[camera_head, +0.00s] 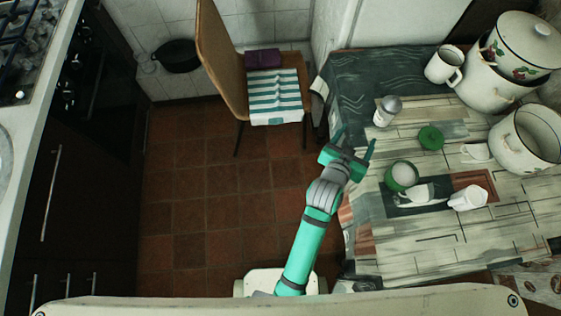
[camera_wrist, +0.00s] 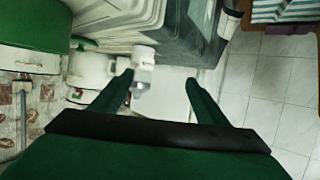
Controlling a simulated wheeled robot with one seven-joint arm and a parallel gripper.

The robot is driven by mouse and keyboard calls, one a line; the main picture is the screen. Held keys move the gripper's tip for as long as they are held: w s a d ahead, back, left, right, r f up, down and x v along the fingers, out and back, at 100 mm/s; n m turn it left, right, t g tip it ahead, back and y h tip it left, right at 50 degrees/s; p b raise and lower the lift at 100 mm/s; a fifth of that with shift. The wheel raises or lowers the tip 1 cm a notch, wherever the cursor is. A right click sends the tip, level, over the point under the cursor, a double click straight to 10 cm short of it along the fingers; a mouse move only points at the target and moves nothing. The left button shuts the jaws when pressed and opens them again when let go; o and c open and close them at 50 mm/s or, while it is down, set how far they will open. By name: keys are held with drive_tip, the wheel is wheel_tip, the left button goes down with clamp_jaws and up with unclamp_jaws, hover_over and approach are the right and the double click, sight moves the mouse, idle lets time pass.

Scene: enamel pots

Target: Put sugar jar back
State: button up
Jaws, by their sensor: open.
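No label shows which container is the sugar jar. A small white jar with a grey cap (camera_head: 386,112) stands near the table's left edge; it also shows in the wrist view (camera_wrist: 144,56), between and beyond my fingertips. A green-rimmed round jar (camera_head: 402,176), open with pale contents, stands nearer the front. A green lid (camera_head: 431,138) lies apart from it. My gripper (camera_head: 355,137) is open and empty at the table's left edge, below and left of the capped jar. Both fingers also show apart in the wrist view (camera_wrist: 159,77).
The table (camera_head: 430,245) holds a white mug (camera_head: 443,66), stacked enamel pots (camera_head: 524,45), another pot (camera_head: 526,140) and white cups (camera_head: 468,198) beside the green jar. A chair with a striped towel (camera_head: 274,97) stands at the back. Floor left of the table is clear.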

drive_tip(key=s+a+f+n+t+y, duration=0.3)
drive_tip(key=s+a+n+y, duration=0.15)
drive_tip(key=s+a, duration=1.05)
drive_tip(key=s+a+r+n+y, duration=0.1)
drive_tip(key=s+a+r, duration=0.2)
drive_tip(key=s, duration=0.3)
drive_tip(key=s+a+r+n+t+y, duration=0.1)
drive_tip(key=s+a+r+y, duration=0.1)
drive_tip(key=s+a, duration=0.3)
drive_tip(key=shift+s+a+r, duration=0.35)
drive_tip(key=shift+a+r, duration=0.25)
drive_tip(key=shift+a, duration=0.05)
